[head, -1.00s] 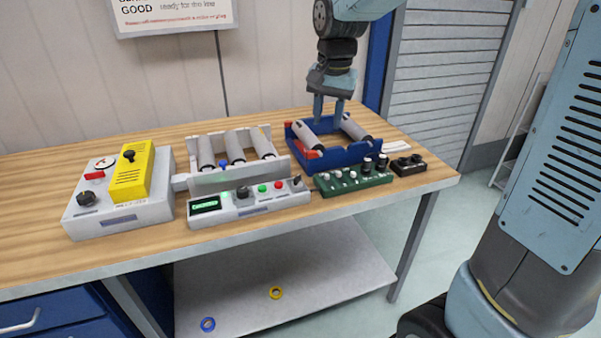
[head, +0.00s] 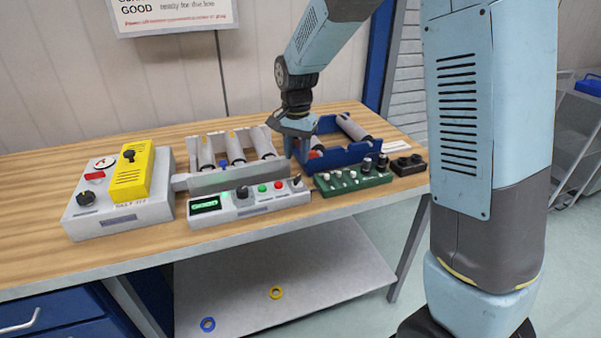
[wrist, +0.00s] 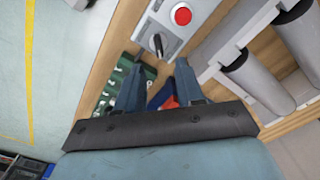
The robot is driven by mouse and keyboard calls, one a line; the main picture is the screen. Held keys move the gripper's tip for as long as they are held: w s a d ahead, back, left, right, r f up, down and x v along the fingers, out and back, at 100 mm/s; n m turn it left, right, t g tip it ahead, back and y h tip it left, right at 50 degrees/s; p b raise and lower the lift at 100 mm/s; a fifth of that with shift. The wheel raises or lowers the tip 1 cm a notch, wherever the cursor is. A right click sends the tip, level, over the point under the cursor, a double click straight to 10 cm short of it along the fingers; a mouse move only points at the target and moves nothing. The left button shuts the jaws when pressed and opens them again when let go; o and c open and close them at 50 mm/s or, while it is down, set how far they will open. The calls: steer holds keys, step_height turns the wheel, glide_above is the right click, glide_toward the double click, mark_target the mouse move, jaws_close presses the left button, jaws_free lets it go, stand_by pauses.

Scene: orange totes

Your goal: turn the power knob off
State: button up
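A light grey control panel (head: 262,203) lies along the front of the bench. It has a lit green display, a round black knob (head: 242,192), a green button, a red button and a black knob (head: 297,181) at its right end. The end knob also shows in the wrist view (wrist: 157,44), beside the red button (wrist: 182,15), with its grip slanted. I cannot read which knob is labelled power. My gripper (head: 296,155) is above and behind the panel's right end. In the wrist view my gripper (wrist: 158,66) has its fingers apart with nothing held, apart from the knob.
A green board (head: 352,180) with several small knobs and a black box (head: 408,165) sit right of the panel. A blue tote (head: 340,156) and a grey rack (head: 230,177) with rollers stand behind. A grey box (head: 118,215) with a yellow unit is at left.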

mark_target(297, 176)
step_height(297, 176, down, 7)
stand_by(0.3)
jaws_close()
stand_by(0.4)
